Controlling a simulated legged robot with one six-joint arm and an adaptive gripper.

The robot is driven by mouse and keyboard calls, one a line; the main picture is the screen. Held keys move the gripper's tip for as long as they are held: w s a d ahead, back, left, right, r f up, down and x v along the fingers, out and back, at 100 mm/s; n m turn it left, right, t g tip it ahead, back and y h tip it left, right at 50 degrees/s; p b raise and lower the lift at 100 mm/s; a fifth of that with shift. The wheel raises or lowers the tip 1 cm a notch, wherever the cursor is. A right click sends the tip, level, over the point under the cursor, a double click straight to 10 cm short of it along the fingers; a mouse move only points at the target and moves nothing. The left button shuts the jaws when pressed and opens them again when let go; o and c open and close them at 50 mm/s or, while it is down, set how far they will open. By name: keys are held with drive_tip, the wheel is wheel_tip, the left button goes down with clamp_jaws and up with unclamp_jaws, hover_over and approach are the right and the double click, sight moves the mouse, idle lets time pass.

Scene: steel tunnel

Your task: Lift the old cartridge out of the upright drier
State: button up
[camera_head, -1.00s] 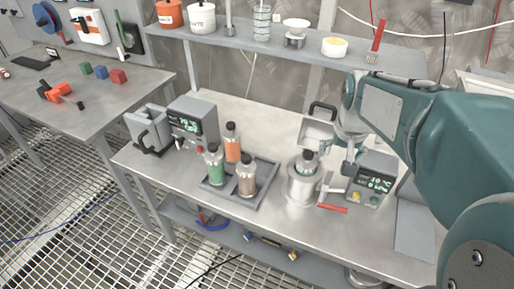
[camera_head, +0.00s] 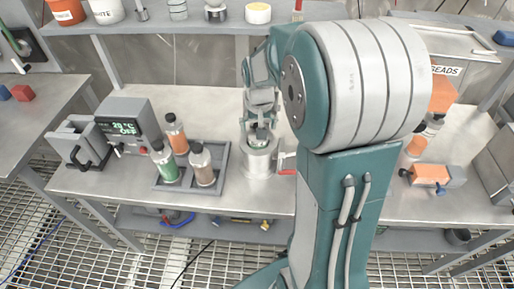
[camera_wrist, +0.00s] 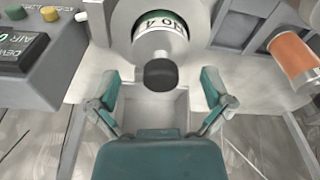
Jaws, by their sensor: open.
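The upright drier (camera_head: 258,163) is a grey metal cylinder on the bench, right of the cartridge tray. The old cartridge (camera_head: 261,136) stands in it, its top showing above the rim. In the wrist view the cartridge has a dark cap (camera_wrist: 160,73), a pale neck and a green-and-white label with partly hidden lettering. My gripper (camera_head: 262,112) is just above the cartridge. In the wrist view my gripper (camera_wrist: 159,80) is open, one finger each side of the cap, with gaps on both sides. The drier's lower inside is hidden.
A grey tray (camera_head: 218,184) left of the drier holds green, orange and brown bottles. A red-handled tool (camera_head: 287,171) lies close right of the drier. A control box (camera_wrist: 35,65) stands left in the wrist view. A shelf (camera_head: 200,27) runs behind.

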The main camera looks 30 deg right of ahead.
sight(258, 145)
drive_tip(key=f, duration=0.4)
drive_tip(key=shift+w+f, duration=0.15)
drive_tip(key=shift+w, duration=0.1)
drive_tip(key=c, duration=1.1)
